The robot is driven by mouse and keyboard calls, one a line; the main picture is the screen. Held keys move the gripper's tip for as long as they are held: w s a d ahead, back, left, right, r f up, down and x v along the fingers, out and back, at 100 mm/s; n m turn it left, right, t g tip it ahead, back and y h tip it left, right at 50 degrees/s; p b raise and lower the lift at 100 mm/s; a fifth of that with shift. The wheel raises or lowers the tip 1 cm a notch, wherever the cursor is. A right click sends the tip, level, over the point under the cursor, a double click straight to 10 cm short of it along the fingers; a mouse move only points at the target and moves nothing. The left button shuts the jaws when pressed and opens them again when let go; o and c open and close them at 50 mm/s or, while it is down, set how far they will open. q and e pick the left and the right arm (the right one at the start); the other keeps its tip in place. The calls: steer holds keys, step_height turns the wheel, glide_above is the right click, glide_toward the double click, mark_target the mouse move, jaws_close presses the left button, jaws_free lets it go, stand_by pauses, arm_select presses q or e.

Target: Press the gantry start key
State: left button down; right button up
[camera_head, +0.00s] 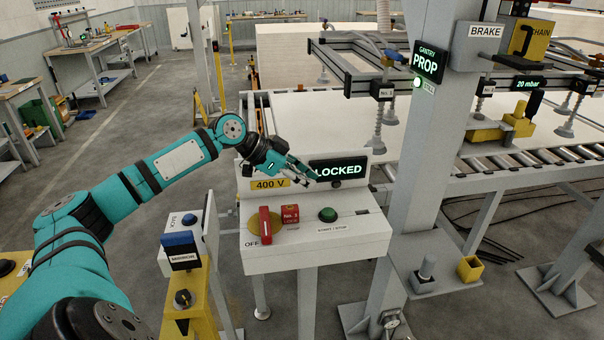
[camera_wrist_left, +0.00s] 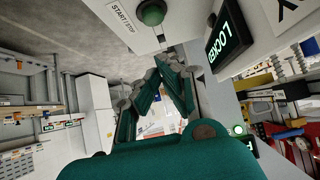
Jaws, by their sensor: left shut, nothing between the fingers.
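The control box (camera_head: 260,262) has a sloped top with a round green button (camera_head: 327,214) near its right side. A label reading START / STOP lies just below the button. The button also shows at the top of the wrist view (camera_wrist_left: 152,12), beside the same label. My left gripper (camera_head: 312,176) is shut and empty. It hangs above and a little left of the green button, in front of the panel's upright back, apart from the button. A black display (camera_head: 338,168) reading LOCKED is just right of the fingertips. In the wrist view the fingertips (camera_wrist_left: 170,66) meet below the button.
A red handle (camera_head: 265,225) marked OFF and a red block (camera_head: 290,214) are left of the button. A 400 V label (camera_head: 270,184) is behind them. A grey post (camera_head: 425,130) with a PROP display (camera_head: 426,62) stands right of the box. A yellow pedestal (camera_head: 190,300) stands front left.

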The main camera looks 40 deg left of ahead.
mark_target(325, 213)
arm_select(q)
steer(key=p+x, duration=0.2)
steer(key=x, duration=0.3)
steer(key=shift+w+d, duration=0.25)
steer(key=shift+w, duration=0.05)
steer(key=f, duration=0.1)
steer(key=f+p, duration=0.1)
steer(key=f, duration=0.1)
steer(key=shift+w+d+f, duration=0.15)
steer(key=shift+w+f, duration=0.1)
steer(key=shift+f, duration=0.1)
steer(key=shift+f+p, duration=0.3)
steer(key=shift+f, duration=0.2)
arm_select(e)
steer(key=r, duration=0.4)
steer(key=shift+w+a+r, duration=0.15)
steer(key=shift+w+r, duration=0.05)
steer(key=shift+w, duration=0.05)
steer(key=shift+w, duration=0.1)
